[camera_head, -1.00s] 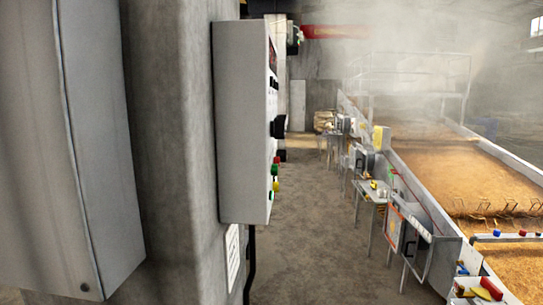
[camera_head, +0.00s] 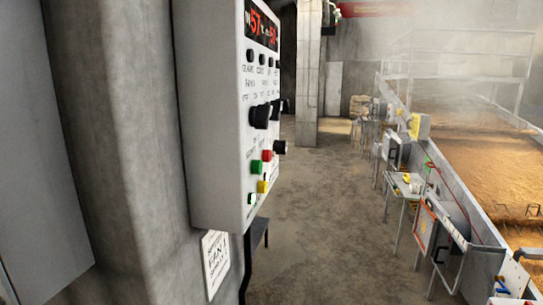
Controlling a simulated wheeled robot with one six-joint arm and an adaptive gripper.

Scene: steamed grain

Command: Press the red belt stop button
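A red button (camera_head: 267,155) sits on the face of a grey control box (camera_head: 222,130) fixed to a concrete pillar on the left. A green button (camera_head: 257,167) and a yellow button (camera_head: 262,186) are beside and below it. Black knobs (camera_head: 261,116) and a red digital display (camera_head: 262,24) are higher on the same face. The panel lettering is too small to read, so I cannot tell whether this red button is the belt stop. My gripper is not in view.
A sign reading FAN 1 (camera_head: 215,264) hangs below the box. Another grey cabinet (camera_head: 32,160) stands at the left edge. A concrete floor aisle (camera_head: 320,215) runs clear between the pillar and a long grain bed (camera_head: 470,140) with small tables and boxes along it.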

